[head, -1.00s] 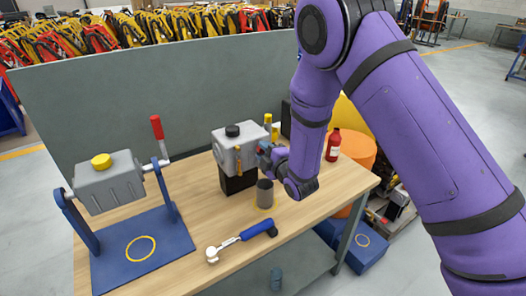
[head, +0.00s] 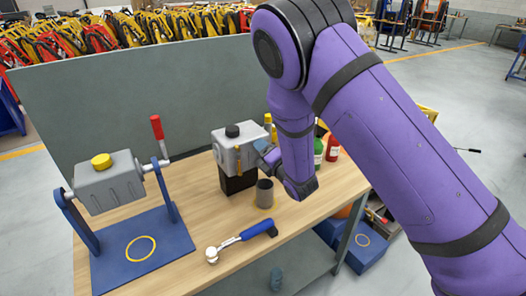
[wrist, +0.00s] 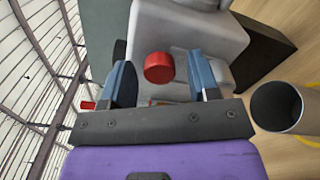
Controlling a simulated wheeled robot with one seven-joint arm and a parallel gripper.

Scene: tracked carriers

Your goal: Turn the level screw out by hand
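A grey housing (head: 232,148) with a black cap (head: 232,131) stands on a black block (head: 237,183). In the wrist view, the housing (wrist: 190,30) fills the top, and a round red screw head (wrist: 158,67) sticks out from it. My gripper (wrist: 160,75) is open, with one blue finger on each side of the red screw head and a visible gap to each. In the head view, my gripper (head: 263,150) is at the right face of the housing, and the screw head is hidden there.
A grey cup (head: 265,193) stands just below my wrist; it also shows in the wrist view (wrist: 285,107). A blue-handled wrench (head: 242,241) lies in front. A second grey housing (head: 110,183) hangs in a blue stand at left. Green (head: 318,151) and red bottles (head: 333,147) stand behind my arm.

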